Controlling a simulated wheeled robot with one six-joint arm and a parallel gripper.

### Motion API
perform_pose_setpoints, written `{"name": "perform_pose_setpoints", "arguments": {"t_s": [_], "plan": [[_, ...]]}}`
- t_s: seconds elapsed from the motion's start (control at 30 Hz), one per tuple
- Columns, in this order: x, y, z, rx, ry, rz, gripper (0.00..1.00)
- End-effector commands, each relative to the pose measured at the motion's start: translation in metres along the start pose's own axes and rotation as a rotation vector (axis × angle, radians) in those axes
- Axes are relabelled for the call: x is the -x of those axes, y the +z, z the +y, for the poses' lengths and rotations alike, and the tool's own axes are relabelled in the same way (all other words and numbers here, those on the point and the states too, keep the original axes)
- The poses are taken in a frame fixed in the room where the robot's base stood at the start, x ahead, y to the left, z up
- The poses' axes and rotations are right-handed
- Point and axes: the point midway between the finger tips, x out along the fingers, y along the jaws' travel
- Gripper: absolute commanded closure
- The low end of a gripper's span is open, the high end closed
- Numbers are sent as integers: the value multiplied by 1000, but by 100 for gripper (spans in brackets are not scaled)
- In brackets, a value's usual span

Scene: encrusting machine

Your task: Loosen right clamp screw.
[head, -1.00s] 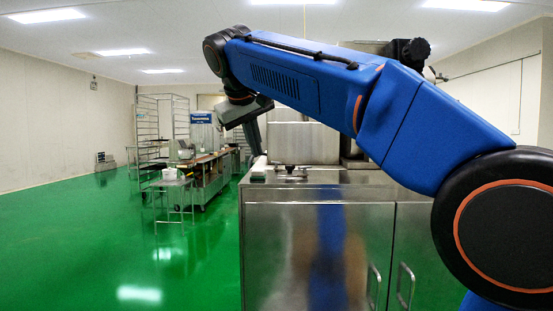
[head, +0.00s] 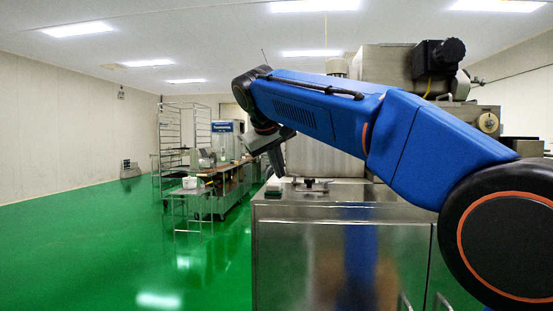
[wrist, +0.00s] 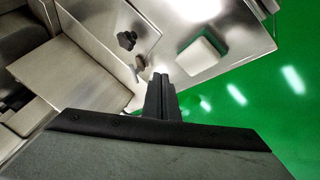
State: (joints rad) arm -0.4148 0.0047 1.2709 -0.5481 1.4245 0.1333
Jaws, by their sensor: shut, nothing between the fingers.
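My gripper (wrist: 158,85) is shut and empty, its dark fingers together above the steel machine top. In the head view the gripper (head: 277,163) points down over the near left part of the machine. A black knob screw (wrist: 127,40) stands on the steel plate ahead of the fingers in the wrist view. A second, greyish knob (wrist: 140,62) sits nearer the fingertips, apart from them. In the head view a dark knob (head: 310,184) shows on the machine top, right of the gripper. I cannot tell for sure which knob is the right clamp screw.
A white block (wrist: 202,58) lies on the machine top near its edge. Green floor (wrist: 240,115) is open beyond that edge. The machine's steel cabinet (head: 330,260) stands in front of me. A workbench (head: 235,180) and racks stand further back at left.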

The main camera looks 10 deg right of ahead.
Motion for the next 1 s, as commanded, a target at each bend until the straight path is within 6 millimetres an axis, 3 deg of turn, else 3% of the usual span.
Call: {"name": "perform_pose_setpoints", "arguments": {"t_s": [0.17, 0.3, 0.5, 1.0], "plan": [[-32, 1, 1, 0, 1, -2, 100], [-35, -2, 21, -3, 2, -1, 100], [-40, -3, 35, -2, 1, 0, 100], [-41, -4, 38, 3, -1, 2, 100]]}}
